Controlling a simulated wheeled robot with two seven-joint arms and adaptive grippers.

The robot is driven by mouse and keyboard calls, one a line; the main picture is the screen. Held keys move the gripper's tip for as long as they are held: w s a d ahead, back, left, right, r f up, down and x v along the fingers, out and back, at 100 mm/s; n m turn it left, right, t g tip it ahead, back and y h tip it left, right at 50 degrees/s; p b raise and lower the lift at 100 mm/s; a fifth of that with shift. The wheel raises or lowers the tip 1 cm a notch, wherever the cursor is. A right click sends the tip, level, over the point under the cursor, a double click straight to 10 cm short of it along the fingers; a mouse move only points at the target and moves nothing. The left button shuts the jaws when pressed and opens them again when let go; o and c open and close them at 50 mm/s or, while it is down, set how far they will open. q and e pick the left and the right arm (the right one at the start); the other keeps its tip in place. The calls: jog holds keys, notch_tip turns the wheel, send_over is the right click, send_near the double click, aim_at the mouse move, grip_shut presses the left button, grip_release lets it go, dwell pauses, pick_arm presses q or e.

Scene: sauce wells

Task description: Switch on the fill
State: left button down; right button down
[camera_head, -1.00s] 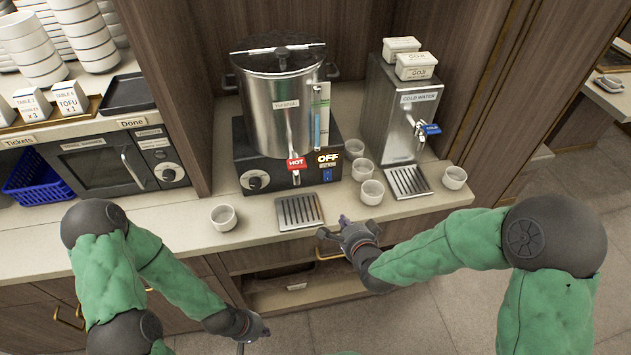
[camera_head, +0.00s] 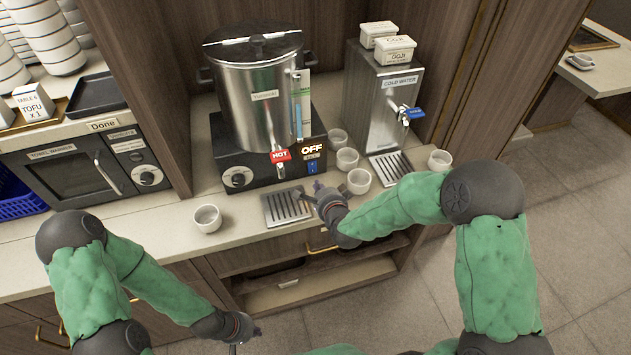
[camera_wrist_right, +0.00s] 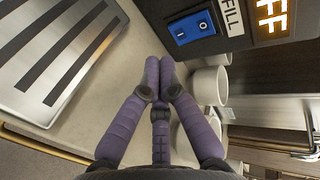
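The blue fill rocker switch (camera_head: 312,167) is on the front of the hot boiler's black base, under a lit OFF display (camera_head: 312,148). In the right wrist view the switch (camera_wrist_right: 192,28), marked I and O, is near the top, beside a FILL label (camera_wrist_right: 232,16). My right gripper (camera_head: 318,185) is just in front of and below the switch, apart from it. The right wrist view shows its purple fingers (camera_wrist_right: 161,62) drawn together with nothing between them. My left gripper (camera_head: 256,332) hangs low in front of the counter, its fingers too small to read.
The steel boiler (camera_head: 262,95) has a red HOT tap (camera_head: 280,156) left of the switch. A drip tray (camera_head: 286,207) lies below it. White cups (camera_head: 359,181) stand close right of my right gripper, and another cup (camera_head: 207,218) stands left. A cold water dispenser (camera_head: 385,100) is further right.

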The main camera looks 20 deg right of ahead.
aim_at(312, 167)
jog(key=shift+w+f, duration=0.1)
jog(key=shift+w, duration=1.7)
jog(key=f+t+b, duration=0.1)
jog(key=b, duration=0.5)
jog(key=shift+w, duration=0.4)
jog(key=shift+t+b, duration=0.3)
jog(key=shift+b, duration=0.3)
jog(key=shift+w+r, duration=0.1)
